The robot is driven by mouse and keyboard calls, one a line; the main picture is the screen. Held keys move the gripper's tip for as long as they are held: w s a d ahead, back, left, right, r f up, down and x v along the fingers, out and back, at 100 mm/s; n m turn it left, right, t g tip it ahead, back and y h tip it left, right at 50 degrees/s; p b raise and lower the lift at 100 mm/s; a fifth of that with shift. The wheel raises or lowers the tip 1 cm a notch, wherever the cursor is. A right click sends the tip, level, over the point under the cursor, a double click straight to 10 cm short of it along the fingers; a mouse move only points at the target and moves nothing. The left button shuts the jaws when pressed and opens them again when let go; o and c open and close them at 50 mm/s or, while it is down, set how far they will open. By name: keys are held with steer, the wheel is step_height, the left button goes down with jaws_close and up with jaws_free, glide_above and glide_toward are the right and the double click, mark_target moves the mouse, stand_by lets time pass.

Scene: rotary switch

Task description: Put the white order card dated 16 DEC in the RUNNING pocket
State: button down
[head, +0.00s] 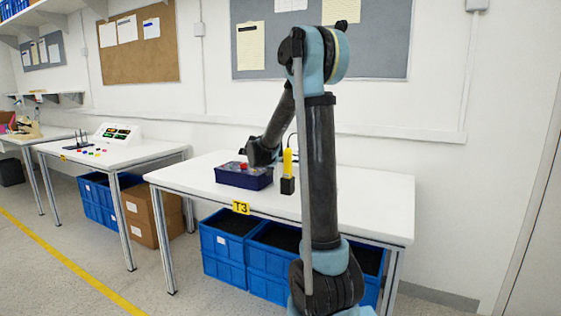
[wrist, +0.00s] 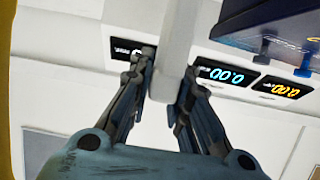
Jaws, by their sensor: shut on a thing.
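My gripper (wrist: 165,80) is shut on a pale grey upright bar (wrist: 180,30) that passes between its two fingers in the wrist view. I cannot tell what the bar belongs to. In the head view my gripper (head: 258,158) is low over the table tagged T3, at a dark blue box (head: 243,178) with a red part on top. No 16 DEC date and no RUNNING pocket can be read in either view. White sheets (head: 127,29) hang on the brown board, too small to read.
The white table (head: 350,190) holds a yellow-handled thing (head: 288,163) on a black block beside the box. Blue crates (head: 228,245) stand underneath. The wrist view shows a cyan display (wrist: 219,75) and an orange display (wrist: 280,87). Another table (head: 105,150) stands left.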

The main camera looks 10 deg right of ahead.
steer(key=c, duration=1.5)
jaws_free()
